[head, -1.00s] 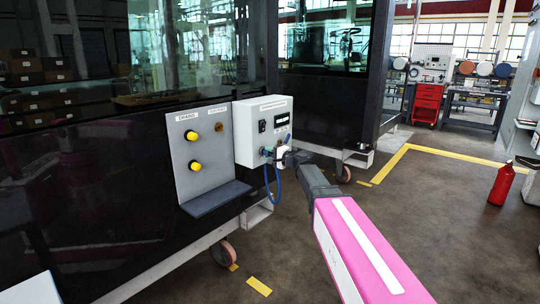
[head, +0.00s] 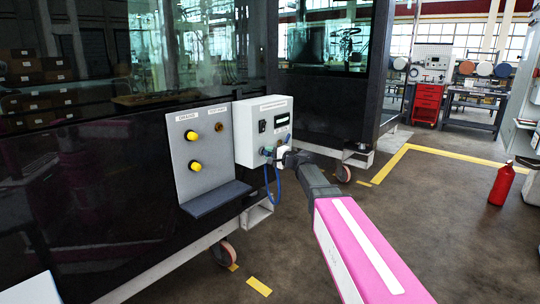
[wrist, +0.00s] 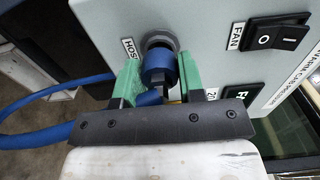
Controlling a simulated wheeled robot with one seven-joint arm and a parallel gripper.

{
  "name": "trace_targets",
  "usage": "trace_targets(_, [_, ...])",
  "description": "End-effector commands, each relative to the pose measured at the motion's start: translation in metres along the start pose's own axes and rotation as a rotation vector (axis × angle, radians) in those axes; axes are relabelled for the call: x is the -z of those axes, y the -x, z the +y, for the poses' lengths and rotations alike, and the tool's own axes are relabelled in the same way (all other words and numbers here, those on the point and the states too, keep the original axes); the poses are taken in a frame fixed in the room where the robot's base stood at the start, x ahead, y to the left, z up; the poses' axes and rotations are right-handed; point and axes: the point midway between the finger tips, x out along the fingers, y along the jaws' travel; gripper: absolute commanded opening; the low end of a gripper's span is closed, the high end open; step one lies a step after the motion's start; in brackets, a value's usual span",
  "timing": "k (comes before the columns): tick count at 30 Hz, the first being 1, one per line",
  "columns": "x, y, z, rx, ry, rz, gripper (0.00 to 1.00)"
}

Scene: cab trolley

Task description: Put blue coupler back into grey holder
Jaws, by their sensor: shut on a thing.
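The blue coupler (wrist: 157,68) is between the green fingertips of my gripper (wrist: 157,84) in the wrist view. My gripper is shut on it. The coupler's end is at the mouth of the round grey holder (wrist: 160,42) on the box face, beside a label starting "HOS". The two look lined up and overlap in the picture; I cannot tell how deep the coupler sits. In the head view my gripper (head: 283,154) is at the lower front of the white control box (head: 262,130), hiding most of the coupler and holder.
The blue hose (wrist: 40,98) loops left of my gripper and hangs below the box in the head view (head: 276,187). A FAN switch (wrist: 278,36) is to the right. A grey panel with yellow knobs (head: 194,165) and a ledge (head: 215,198) stands left of the box.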

Motion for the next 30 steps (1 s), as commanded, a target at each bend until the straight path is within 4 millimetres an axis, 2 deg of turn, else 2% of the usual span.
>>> trace_targets(30, [0.0001, -0.0096, -0.0001, 0.000, 0.000, 0.000, 0.00])
